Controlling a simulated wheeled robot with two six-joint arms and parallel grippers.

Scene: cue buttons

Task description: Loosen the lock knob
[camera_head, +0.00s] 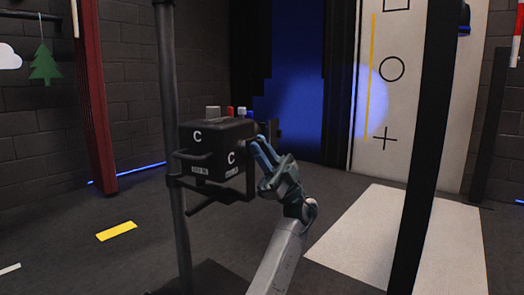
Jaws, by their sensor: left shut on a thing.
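A black box marked with white letters C (215,150) is mounted on a dark upright pole (172,120). Coloured and grey buttons (230,112) stand on its top. My left gripper (263,148) is at the right side of the box, with its blue-grey fingers shut on a small dark part there, which looks like the lock knob. The knob itself is mostly hidden by the fingers and the dark bracket, so how it is turned cannot be told. My right gripper is not in view.
A dark bar (200,208) sticks out below the box. A thick dark post (430,150) stands at the right, in front of a white floor patch (380,240). A white panel with black shapes (400,100) is behind.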

